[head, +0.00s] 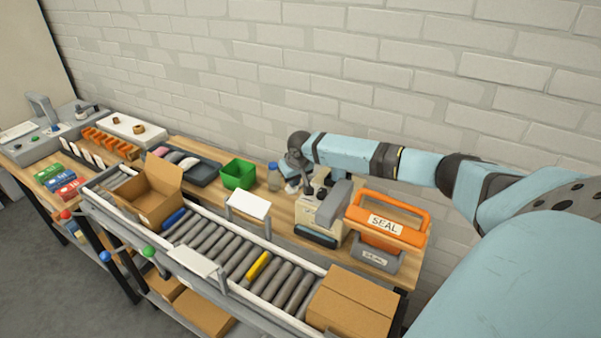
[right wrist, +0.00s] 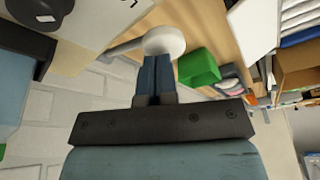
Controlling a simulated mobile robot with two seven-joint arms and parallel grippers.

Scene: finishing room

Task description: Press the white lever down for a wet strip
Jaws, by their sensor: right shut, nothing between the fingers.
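The white lever shows in the right wrist view as a pale arm ending in a round white knob (right wrist: 166,40). In the head view a small white piece of it (head: 291,187) shows beside the beige dispenser (head: 312,216), partly hidden by my arm. My right gripper (right wrist: 155,62) is shut and empty, with its fingertips at the knob. They overlap it in the picture; I cannot tell whether they touch. In the head view my right gripper (head: 306,188) is small and dark above the dispenser's left side. No strip can be made out at the dispenser's front. My left gripper is not in view.
An orange SEAL holder (head: 419,238) and a grey one (head: 386,263) stand right of the dispenser. A blue-capped bottle (head: 274,180) and green bin (head: 238,174) stand left. A roller conveyor (head: 230,254) with an open box (head: 150,203) and closed box (head: 352,297) runs in front.

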